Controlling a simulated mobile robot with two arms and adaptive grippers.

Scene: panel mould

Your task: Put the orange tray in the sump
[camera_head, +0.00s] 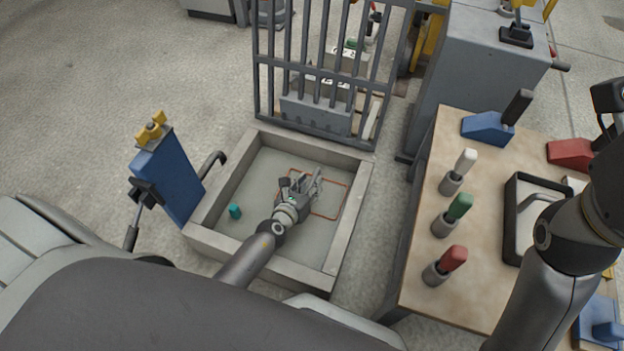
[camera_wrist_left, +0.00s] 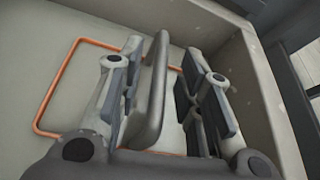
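The orange tray (camera_head: 344,187) shows as a thin orange rectangular rim with a pale grey inside, within the concrete-walled sump (camera_head: 355,205). It looks low, at or near the sump floor; whether it touches cannot be told. In the left wrist view the orange rim (camera_wrist_left: 52,92) runs past both sides of my fingers. My left gripper (camera_head: 308,184) is down in the sump over the tray. In the left wrist view its fingers (camera_wrist_left: 160,95) stand either side of a grey upright handle (camera_wrist_left: 153,95), with a gap on the right, so it looks open. My right gripper is outside the views.
A small teal cylinder (camera_head: 235,211) stands in the sump's left part. A barred grate (camera_head: 320,70) rises behind the sump. A blue panel with yellow knob (camera_head: 170,175) stands at left. The workbench (camera_head: 470,290) at right holds several handled tools and a dark-rimmed tray (camera_head: 512,215).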

